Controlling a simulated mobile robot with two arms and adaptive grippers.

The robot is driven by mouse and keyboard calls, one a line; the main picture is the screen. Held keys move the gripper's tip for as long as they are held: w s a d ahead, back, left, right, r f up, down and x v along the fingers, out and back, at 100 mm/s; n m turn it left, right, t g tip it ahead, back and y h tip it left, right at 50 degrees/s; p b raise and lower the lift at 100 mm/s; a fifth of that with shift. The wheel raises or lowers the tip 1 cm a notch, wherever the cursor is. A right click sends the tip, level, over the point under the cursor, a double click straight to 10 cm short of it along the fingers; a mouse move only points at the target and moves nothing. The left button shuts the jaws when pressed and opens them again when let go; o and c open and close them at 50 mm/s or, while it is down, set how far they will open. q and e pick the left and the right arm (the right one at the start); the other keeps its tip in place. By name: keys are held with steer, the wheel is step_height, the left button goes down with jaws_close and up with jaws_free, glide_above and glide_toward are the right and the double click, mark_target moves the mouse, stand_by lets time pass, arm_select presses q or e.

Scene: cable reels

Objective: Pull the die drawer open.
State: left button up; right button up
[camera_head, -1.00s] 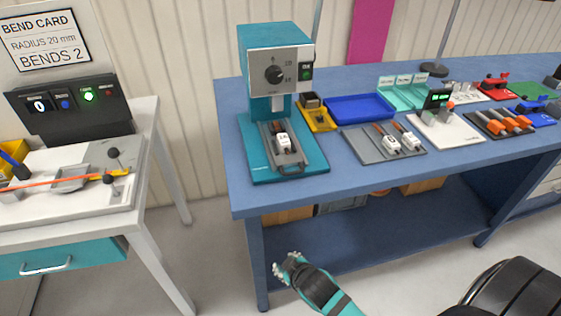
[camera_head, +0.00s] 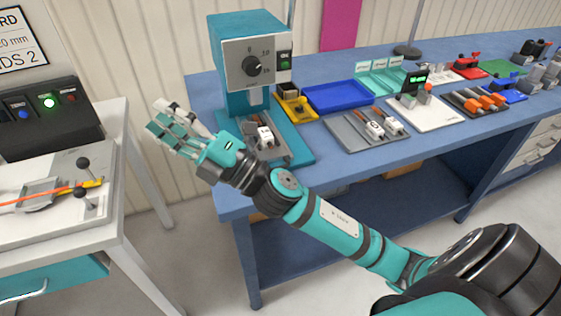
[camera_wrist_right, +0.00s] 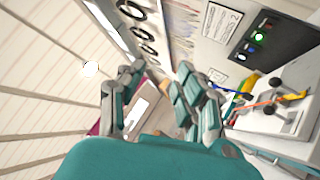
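The teal press (camera_head: 246,85) with a grey front panel and a black dial stands at the left end of the blue bench. A grey die drawer (camera_head: 281,151) lies on its base with a white connector (camera_head: 265,136) on top. The drawer's front and handle area are partly hidden by my right wrist. My right gripper (camera_head: 163,118) is in the air to the left of the press, fingers spread and empty, pointing left. In the right wrist view (camera_wrist_right: 160,80) the fingers stand apart with nothing between them. My left gripper is out of view.
A blue tray (camera_head: 350,97), a yellow fixture (camera_head: 295,104) and a grey plate (camera_head: 345,131) with connectors are right of the press. At left, a white bench (camera_head: 135,150) holds a bending fixture and a black control box (camera_head: 50,118). A gap separates the benches.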

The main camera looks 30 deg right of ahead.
steer(key=s+a+r+n+g+y, duration=0.2)
steer(key=s+a+n+g+y, duration=0.35)
steer(key=n+g, duration=0.8)
steer(key=n+g+h, duration=0.4)
steer(key=n+h, duration=0.8)
steer(key=h, duration=0.8)
glide_toward(281, 166)
steer(key=f, duration=0.2)
steer(key=w+f, duration=0.1)
steer(key=f, duration=0.2)
steer(key=f+p, duration=0.1)
steer(key=f, duration=0.2)
steer(key=shift+w+d+f, duration=0.1)
steer(key=shift+w, duration=0.1)
steer(key=shift+c, duration=0.2)
jaws_close()
